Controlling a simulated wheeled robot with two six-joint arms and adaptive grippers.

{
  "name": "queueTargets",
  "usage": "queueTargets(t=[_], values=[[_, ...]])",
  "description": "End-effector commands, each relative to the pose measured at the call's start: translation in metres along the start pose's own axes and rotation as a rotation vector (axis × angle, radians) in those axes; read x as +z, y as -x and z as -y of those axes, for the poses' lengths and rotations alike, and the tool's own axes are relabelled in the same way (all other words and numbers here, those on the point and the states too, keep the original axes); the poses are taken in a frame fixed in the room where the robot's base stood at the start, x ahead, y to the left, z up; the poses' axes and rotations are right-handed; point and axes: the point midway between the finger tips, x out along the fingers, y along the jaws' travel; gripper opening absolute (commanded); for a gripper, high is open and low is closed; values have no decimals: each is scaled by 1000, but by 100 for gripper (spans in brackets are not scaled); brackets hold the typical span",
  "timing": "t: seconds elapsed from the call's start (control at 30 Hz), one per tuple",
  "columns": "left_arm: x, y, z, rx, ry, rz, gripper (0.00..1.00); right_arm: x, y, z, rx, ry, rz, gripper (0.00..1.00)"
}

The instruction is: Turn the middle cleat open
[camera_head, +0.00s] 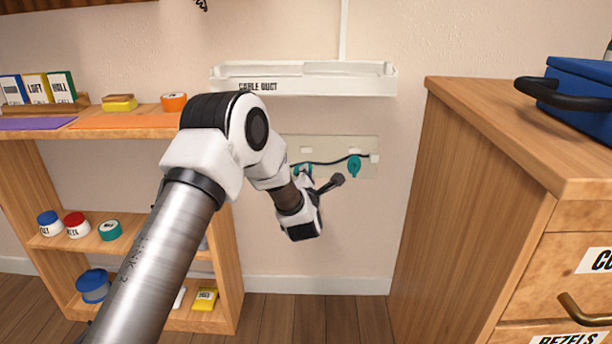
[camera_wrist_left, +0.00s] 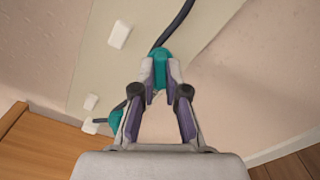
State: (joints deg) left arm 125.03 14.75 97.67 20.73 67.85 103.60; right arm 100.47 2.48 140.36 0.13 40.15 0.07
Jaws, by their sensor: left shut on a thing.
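A pale panel (camera_head: 368,143) on the wall carries a dark cable (camera_head: 328,162) with teal cleats. My left gripper (camera_wrist_left: 160,82) is shut on one teal cleat (camera_wrist_left: 161,60), which appears to be the middle one. In the head view, a little of this cleat (camera_head: 302,168) shows beside the gripper (camera_head: 304,174). The right teal cleat (camera_head: 354,167) hangs down from the cable, apart from the gripper. Another teal cleat (camera_wrist_left: 116,122) shows at lower left in the wrist view; my arm hides it in the head view. My right gripper is not in view.
A white cable duct tray (camera_head: 303,84) is fixed above the panel. A wooden shelf (camera_head: 232,255) with tubs and boxes stands at left. A wooden cabinet (camera_head: 480,190) with a blue box (camera_head: 585,85) on top stands at right. Wall below the panel is bare.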

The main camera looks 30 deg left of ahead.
Motion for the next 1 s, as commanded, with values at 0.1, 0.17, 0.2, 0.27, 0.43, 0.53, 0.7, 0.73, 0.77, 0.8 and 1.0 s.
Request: queueTargets(t=[0.1,0.17,0.2,0.27,0.43,0.53,0.7,0.73,0.77,0.8,1.0], values=[[0,0,1,-2,-1,-1,38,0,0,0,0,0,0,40],[0,0,1,-2,-1,-1,38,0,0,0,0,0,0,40],[0,0,1,-2,-1,-1,38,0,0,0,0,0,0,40],[0,0,1,-1,-1,0,38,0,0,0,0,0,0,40],[0,4,1,-2,-1,0,38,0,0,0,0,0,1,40],[0,17,1,-4,-2,0,38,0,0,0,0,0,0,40],[1,59,1,-5,-3,1,38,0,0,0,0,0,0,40],[1,67,1,-4,-4,1,38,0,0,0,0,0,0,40],[0,75,1,-5,-5,1,38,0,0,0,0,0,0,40],[1,85,1,-5,-4,2,38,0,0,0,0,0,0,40],[0,117,1,-3,-3,0,38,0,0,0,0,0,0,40]])
